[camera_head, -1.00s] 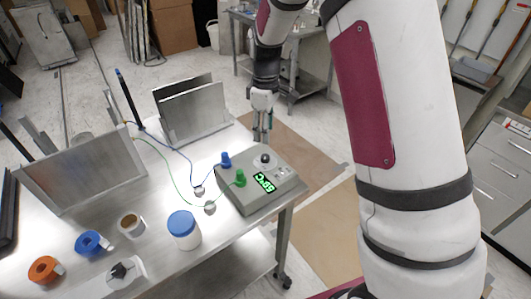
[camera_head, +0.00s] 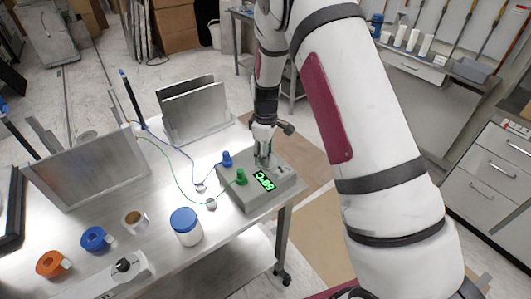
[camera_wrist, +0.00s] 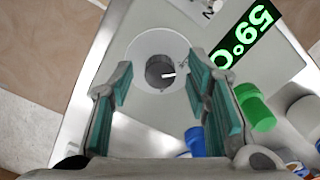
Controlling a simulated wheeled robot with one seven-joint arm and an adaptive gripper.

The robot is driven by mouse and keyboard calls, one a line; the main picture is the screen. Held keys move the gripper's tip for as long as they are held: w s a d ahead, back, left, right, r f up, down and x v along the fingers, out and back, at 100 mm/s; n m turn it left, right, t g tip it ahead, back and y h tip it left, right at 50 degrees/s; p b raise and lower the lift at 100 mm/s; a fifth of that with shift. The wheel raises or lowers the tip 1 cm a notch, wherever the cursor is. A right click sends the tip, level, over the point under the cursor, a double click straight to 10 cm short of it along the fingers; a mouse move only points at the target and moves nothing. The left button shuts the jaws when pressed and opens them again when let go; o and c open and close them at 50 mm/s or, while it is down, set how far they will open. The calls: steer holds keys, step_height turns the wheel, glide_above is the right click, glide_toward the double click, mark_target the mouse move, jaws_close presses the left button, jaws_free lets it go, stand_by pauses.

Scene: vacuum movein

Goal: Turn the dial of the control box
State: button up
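The control box (camera_head: 243,198) is a grey box on the right end of the metal table. Its lit green display (camera_head: 264,181) shows in both views and reads about 59°C in the wrist view (camera_wrist: 249,30). The dial (camera_wrist: 160,70) is a dark round knob with a white mark, on a pale disc. In the head view my gripper (camera_head: 264,157) is above the box top and hides the dial. In the wrist view my gripper (camera_wrist: 160,98) is open, with teal finger pads apart on either side, and the dial lies between and beyond the fingertips. I cannot tell if they touch it.
A blue plug (camera_head: 227,159) and a green plug (camera_head: 241,177) with cables stand on the box near my gripper. A white jar with a blue lid (camera_head: 186,226) and tape rolls (camera_head: 95,239) lie further left. Metal plates stand behind.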

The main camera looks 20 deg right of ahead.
jaws_close()
steer(key=shift+m, duration=0.3)
steer(key=m+b, duration=0.1)
steer(key=m, duration=0.2)
steer(key=shift+m, duration=0.3)
steer(key=m+b, duration=0.1)
steer(key=m, duration=0.3)
steer(key=shift+m, duration=0.3)
steer(key=m, duration=0.4)
steer(key=shift+b, duration=0.3)
steer(key=m, duration=0.5)
steer(key=shift+a, duration=0.1)
